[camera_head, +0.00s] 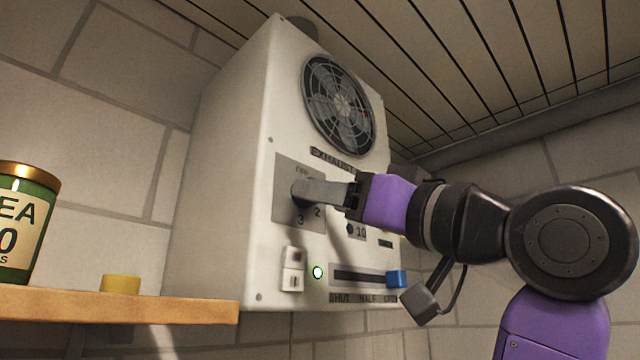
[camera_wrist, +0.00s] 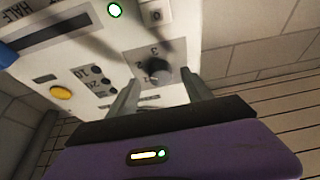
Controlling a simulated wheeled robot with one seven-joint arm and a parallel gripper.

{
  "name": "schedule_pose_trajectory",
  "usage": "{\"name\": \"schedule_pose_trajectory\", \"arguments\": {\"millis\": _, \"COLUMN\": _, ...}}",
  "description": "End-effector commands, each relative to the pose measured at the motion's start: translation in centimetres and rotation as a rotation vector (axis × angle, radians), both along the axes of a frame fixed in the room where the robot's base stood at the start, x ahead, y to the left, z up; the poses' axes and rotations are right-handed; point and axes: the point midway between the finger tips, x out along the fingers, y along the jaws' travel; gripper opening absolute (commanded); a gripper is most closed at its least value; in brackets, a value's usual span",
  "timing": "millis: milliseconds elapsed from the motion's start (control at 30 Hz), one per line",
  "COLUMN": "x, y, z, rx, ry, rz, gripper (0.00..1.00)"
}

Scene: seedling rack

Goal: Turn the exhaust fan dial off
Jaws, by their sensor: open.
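The exhaust fan dial (camera_wrist: 158,73) is a dark round knob on a grey plate marked with numbers, on the front of a white control box (camera_head: 228,170). In the head view the plate (camera_head: 284,212) shows OFF at its top and 2 and 3 lower down; my finger hides most of the knob. My gripper (camera_head: 300,190) reaches the dial from the right. In the wrist view my gripper (camera_wrist: 161,82) is open, one finger on each side of the knob; I cannot tell whether they touch it. The knob's pointer setting is not clear.
The box also has a fan grille (camera_head: 340,105), a white rocker switch (camera_head: 292,268), a lit green lamp (camera_head: 317,272), a blue slider (camera_head: 398,279) and a yellow button (camera_wrist: 61,92). A wooden shelf (camera_head: 120,306) at left holds a green jar (camera_head: 22,222) and a yellow piece (camera_head: 121,283).

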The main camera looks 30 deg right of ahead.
Motion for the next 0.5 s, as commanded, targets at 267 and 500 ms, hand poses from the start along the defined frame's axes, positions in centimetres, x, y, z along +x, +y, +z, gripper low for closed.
{"name": "schedule_pose_trajectory", "arguments": {"millis": 267, "x": 2.0, "y": 0.7, "z": 0.9, "rx": -0.001, "ry": 0.000, "rz": 0.000, "gripper": 0.58}}
{"name": "schedule_pose_trajectory", "arguments": {"millis": 500, "x": 2.1, "y": 0.7, "z": 0.9, "rx": -0.001, "ry": -0.001, "rz": 0.000, "gripper": 0.58}}
